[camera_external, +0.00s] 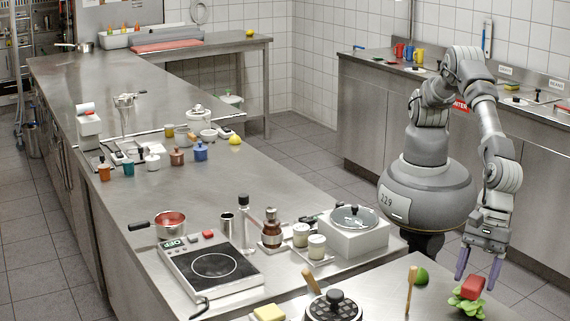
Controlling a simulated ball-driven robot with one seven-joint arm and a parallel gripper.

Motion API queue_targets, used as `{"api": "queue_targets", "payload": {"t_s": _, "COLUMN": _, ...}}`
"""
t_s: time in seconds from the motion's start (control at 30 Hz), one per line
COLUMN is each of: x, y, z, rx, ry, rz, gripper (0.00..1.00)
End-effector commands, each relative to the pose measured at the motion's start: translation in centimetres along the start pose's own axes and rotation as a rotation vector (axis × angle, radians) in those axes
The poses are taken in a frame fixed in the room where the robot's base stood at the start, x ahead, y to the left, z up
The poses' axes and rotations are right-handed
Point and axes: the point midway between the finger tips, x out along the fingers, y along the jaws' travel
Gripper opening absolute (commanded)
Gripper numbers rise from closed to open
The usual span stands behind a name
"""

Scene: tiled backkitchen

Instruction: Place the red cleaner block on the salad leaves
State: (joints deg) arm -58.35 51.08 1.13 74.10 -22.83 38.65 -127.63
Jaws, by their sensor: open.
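The red cleaner block (470,284) rests on the green salad leaves (464,305), slightly tilted, on the near steel worktop at the bottom right. The leaves show below and around it. My gripper (475,282) points down at the block, with its two purple fingers apart. One fingertip is to the left of the block and the other to its right. I cannot tell whether either finger touches the block.
Left of the leaves are a green lime (421,276) and an upright wooden-handled tool (410,292). A black round waffle-patterned iron (334,306) and a yellow block (268,312) are farther left. A long counter with a hotplate (214,266) lies behind.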

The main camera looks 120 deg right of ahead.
Motion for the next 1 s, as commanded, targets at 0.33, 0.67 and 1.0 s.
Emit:
{"api": "queue_targets", "payload": {"t_s": 0.33, "x": -8.1, "y": 0.0, "z": 0.2, "rx": 0.0, "ry": -0.002, "rz": 0.001, "gripper": 0.67}}
{"api": "queue_targets", "payload": {"t_s": 0.67, "x": -11.4, "y": 0.0, "z": 0.0, "rx": 0.0, "ry": 0.0, "rz": 0.0, "gripper": 0.67}}
{"api": "queue_targets", "payload": {"t_s": 1.0, "x": -14.0, "y": -3.1, "z": 3.5, "rx": 0.203, "ry": -0.041, "rz": 0.019, "gripper": 0.67}}
